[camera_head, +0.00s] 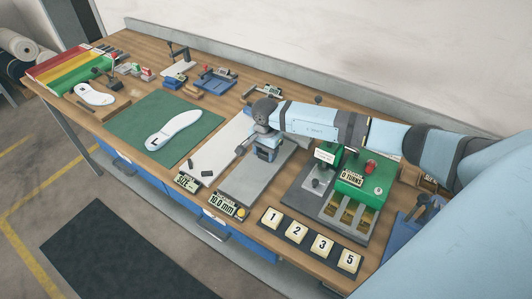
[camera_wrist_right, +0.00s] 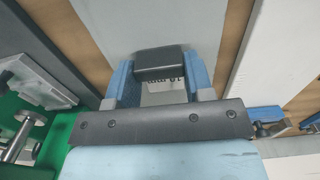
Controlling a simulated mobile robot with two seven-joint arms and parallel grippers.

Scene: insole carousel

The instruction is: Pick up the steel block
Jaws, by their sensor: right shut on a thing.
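My right gripper (camera_head: 266,152) is over the grey plate (camera_head: 240,188) near the middle of the bench, pointing down. In the right wrist view, the gripper (camera_wrist_right: 160,80) has its two blue fingers on either side of a dark grey steel block (camera_wrist_right: 160,60), shut on it. The block sits between the fingertips, with the grey plate behind it. In the head view the fingers and wrist mostly hide the block, and I cannot tell whether it touches the plate. My left gripper is not in view.
A display reading 10.0 mm (camera_head: 222,204) stands at the plate's front edge. A white board (camera_head: 218,160) lies to its left, then a green mat (camera_head: 130,128) with a white insole (camera_head: 173,130). A green machine (camera_head: 362,182) and numbered tiles (camera_head: 297,235) are to the right.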

